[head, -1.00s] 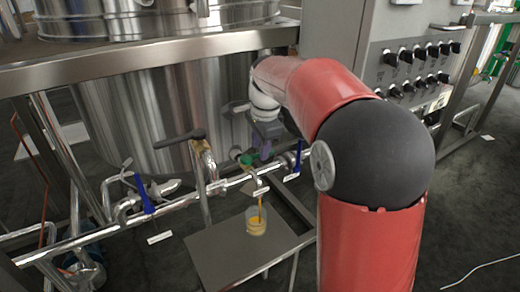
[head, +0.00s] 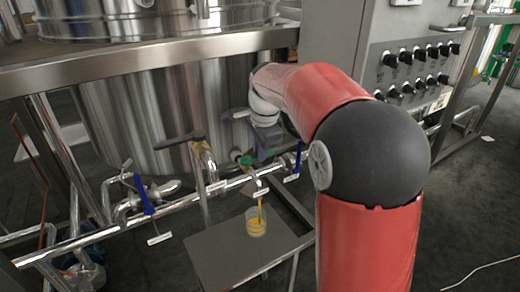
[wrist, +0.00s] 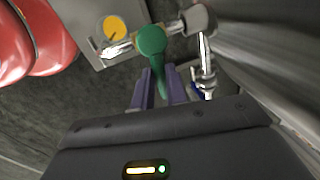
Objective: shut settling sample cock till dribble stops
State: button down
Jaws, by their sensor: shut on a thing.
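The sample cock has a green handle (head: 247,159) on a short branch off the horizontal steel pipe below the tank. In the wrist view the green handle (wrist: 157,62) has a round hub, and its lever runs down between my purple fingers. An orange stream runs from the spout (head: 260,192) into a clear beaker (head: 256,222) holding orange liquid. The beaker also shows from above in the wrist view (wrist: 114,27).
The beaker stands on a steel shelf (head: 215,255) with free room around it. Blue-handled valves (head: 144,195) and a black-handled valve (head: 180,139) sit along the pipe to the left. The steel tank (head: 150,100) is close behind. A knob panel (head: 415,70) stands at right.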

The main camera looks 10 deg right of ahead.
jog(key=shift+w+n, duration=0.15)
jog(key=shift+n, duration=0.35)
jog(key=c, duration=1.4)
grip_release()
jog(key=shift+r, duration=0.15)
notch_tip(320, 180, up, 7)
jog(key=s+p, duration=0.1)
jog(key=shift+s+d+r, duration=0.2)
jog(key=shift+d, duration=0.05)
